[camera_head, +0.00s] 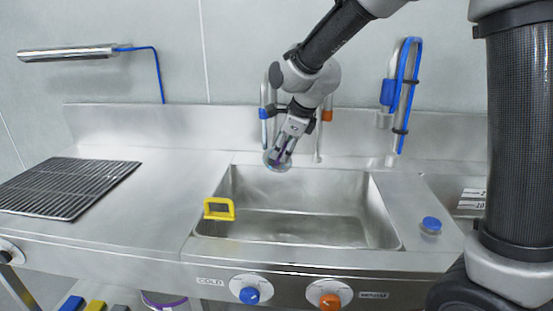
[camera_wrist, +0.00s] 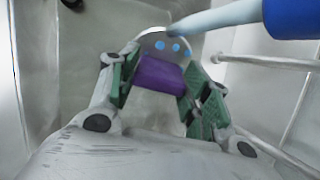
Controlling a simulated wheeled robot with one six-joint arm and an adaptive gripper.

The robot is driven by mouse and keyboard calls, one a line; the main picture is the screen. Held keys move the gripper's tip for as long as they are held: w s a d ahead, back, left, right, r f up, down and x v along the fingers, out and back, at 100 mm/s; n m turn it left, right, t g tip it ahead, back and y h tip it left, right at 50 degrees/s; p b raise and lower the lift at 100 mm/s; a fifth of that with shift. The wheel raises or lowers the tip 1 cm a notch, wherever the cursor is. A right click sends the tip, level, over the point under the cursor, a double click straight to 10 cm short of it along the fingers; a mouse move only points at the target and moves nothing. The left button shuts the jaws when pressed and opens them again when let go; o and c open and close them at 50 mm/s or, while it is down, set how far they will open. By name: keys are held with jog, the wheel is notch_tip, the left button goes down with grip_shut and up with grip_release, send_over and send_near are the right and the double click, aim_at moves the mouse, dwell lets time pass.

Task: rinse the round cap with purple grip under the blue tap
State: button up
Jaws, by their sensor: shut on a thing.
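My gripper (camera_head: 282,150) is over the back left of the sink basin, shut on the round cap (camera_head: 275,160). In the wrist view the cap's purple grip (camera_wrist: 160,75) sits between the green-padded fingers (camera_wrist: 158,90). The cap's grey disc (camera_wrist: 150,45) lies beyond it, with several blue spots. The blue tap (camera_head: 263,114) is just above and left of the gripper; its blue end also shows in the wrist view (camera_wrist: 292,17). A pale blue column (camera_wrist: 220,15), which looks like running water, reaches from that end to the disc's edge.
The sink basin (camera_head: 300,225) has a yellow-framed item (camera_head: 219,209) on its left rim and a blue round item (camera_head: 431,224) to its right. An orange-marked tap (camera_head: 327,115) stands close right. Blue (camera_head: 249,295) and orange (camera_head: 330,301) knobs are in front. A black rack (camera_head: 65,187) lies left.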

jog(key=shift+w+d, duration=0.15)
jog(key=shift+d, duration=0.05)
jog(key=s+d, duration=0.4)
jog(key=s, duration=0.2)
jog(key=shift+s+d, duration=0.2)
jog(key=shift+s, duration=0.2)
dwell(1.0)
dwell(0.4)
jog(key=s+d+r, duration=0.2)
jog(key=s+r, duration=0.2)
jog(key=shift+d, duration=0.35)
jog(key=shift+s, duration=0.1)
dwell(0.4)
